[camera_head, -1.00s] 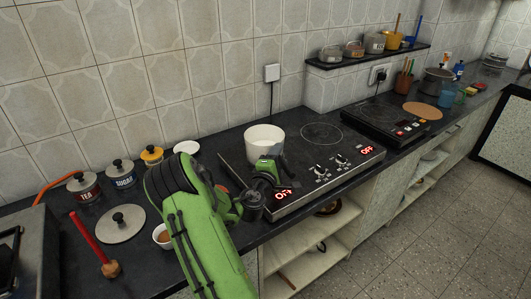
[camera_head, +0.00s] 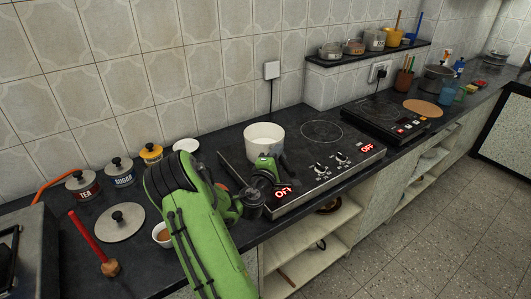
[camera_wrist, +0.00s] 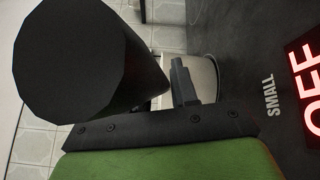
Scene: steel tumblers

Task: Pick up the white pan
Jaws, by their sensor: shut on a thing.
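The white pan (camera_head: 262,133) is at the left part of the near black cooktop (camera_head: 310,177), upright. My gripper (camera_head: 281,162) is at the pan's near side, shut on its dark handle, and covers part of the pan's lower front. In the wrist view, the thick black handle (camera_wrist: 85,55) fills the upper left, close to the camera. One dark finger (camera_wrist: 184,82) shows beside it, with the pan's pale wall (camera_wrist: 205,75) behind. The other finger is hidden. I cannot tell whether the pan's bottom touches the cooktop.
Tea and sugar jars (camera_head: 120,172), a yellow-lidded jar (camera_head: 151,153) and a white plate (camera_head: 186,146) stand left along the wall. A lid (camera_head: 118,222) and a small bowl (camera_head: 162,235) are near my arm. A second cooktop (camera_head: 385,122) is at right. The cooktop's right ring is clear.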

